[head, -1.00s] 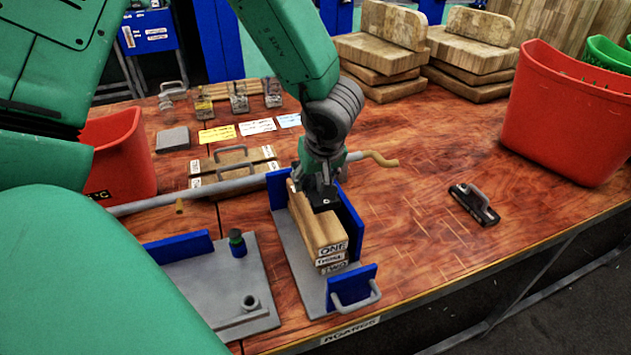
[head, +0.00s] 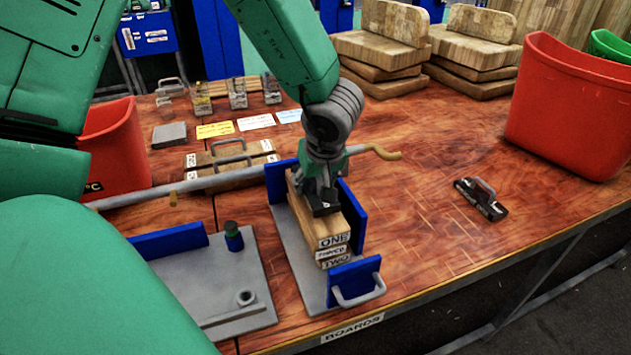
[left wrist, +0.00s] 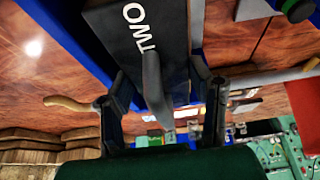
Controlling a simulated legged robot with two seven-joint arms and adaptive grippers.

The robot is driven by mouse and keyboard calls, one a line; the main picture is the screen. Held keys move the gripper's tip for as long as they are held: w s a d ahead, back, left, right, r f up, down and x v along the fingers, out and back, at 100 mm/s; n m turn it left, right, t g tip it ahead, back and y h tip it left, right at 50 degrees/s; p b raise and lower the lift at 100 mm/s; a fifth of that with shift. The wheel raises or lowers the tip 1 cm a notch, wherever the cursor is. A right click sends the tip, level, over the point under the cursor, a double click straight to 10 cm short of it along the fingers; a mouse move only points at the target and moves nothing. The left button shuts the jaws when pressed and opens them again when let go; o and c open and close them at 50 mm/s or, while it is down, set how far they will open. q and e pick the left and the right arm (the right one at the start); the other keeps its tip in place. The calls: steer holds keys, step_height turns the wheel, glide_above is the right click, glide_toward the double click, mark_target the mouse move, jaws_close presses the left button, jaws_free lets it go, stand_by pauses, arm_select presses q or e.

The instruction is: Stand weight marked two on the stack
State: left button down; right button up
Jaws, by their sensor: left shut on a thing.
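My left gripper (head: 320,203) is over the stack of wooden boards (head: 318,228) in the blue-sided press (head: 352,222). In the left wrist view its fingers (left wrist: 160,92) are around the grey handle of a black weight marked TWO (left wrist: 135,20). In the head view that weight is mostly hidden by the gripper and wrist; only a small dark part shows at the board top. I cannot tell whether it touches the boards. The board ends read ONE on top, THREE in the middle and TWO at the bottom. My right gripper is not in view.
A second black weight (head: 481,198) with a grey handle lies on the table at the right. A red bin (head: 570,110) stands behind it. The table between press and loose weight is clear.

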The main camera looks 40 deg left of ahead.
arm_select(q)
steer(key=shift+f, duration=0.45)
stand_by(0.5)
steer(key=c, duration=0.7)
jaws_free()
steer(key=shift+s, duration=0.1)
steer(key=shift+d+r, duration=0.15)
steer(key=shift+r, duration=0.15)
steer(key=v, duration=1.1)
steer(key=shift+d+r, duration=0.1)
